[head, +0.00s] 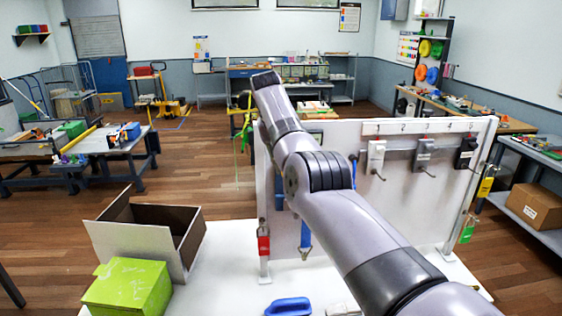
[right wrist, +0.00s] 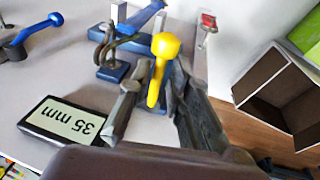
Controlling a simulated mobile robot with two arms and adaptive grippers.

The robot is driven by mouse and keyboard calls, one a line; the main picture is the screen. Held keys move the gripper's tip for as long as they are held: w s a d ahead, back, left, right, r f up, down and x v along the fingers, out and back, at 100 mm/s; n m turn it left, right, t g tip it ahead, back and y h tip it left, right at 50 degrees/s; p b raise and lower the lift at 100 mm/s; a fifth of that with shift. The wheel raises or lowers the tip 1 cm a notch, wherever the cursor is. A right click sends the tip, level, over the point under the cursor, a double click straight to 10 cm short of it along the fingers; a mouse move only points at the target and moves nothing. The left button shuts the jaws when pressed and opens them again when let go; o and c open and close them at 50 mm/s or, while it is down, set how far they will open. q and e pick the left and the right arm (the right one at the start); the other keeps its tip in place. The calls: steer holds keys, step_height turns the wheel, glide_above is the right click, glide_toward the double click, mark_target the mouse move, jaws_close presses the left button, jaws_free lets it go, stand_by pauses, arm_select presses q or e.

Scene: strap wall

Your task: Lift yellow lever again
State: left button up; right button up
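The yellow lever (right wrist: 158,72) has a round knob and shows in the right wrist view, standing out from a blue metal clamp. My right gripper (right wrist: 160,75) has its two dark fingers on either side of the lever, with a gap between them; the lever lies nearer the left finger, and I cannot tell whether it touches. In the head view my right arm reaches across to the white panel (head: 393,195) and hides the lever and the fingers. My left gripper is in neither view.
A dark block reading "35 mm" (right wrist: 72,122) sits beside the left finger. A blue-knobbed lever (right wrist: 40,30) is at upper left. An open cardboard box (head: 143,250) and a green box (head: 128,289) stand left of the panel. Hooks (head: 376,160) line its right side.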

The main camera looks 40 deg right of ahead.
steer(key=o, duration=0.4)
steer(key=shift+d, duration=0.25)
steer(key=shift+a+r, duration=0.1)
steer(key=shift+a, duration=0.1)
steer(key=v, duration=0.5)
steer(key=s+a, duration=0.1)
steer(key=a, duration=1)
steer(key=shift+s+a, duration=0.2)
steer(key=shift+a, duration=0.15)
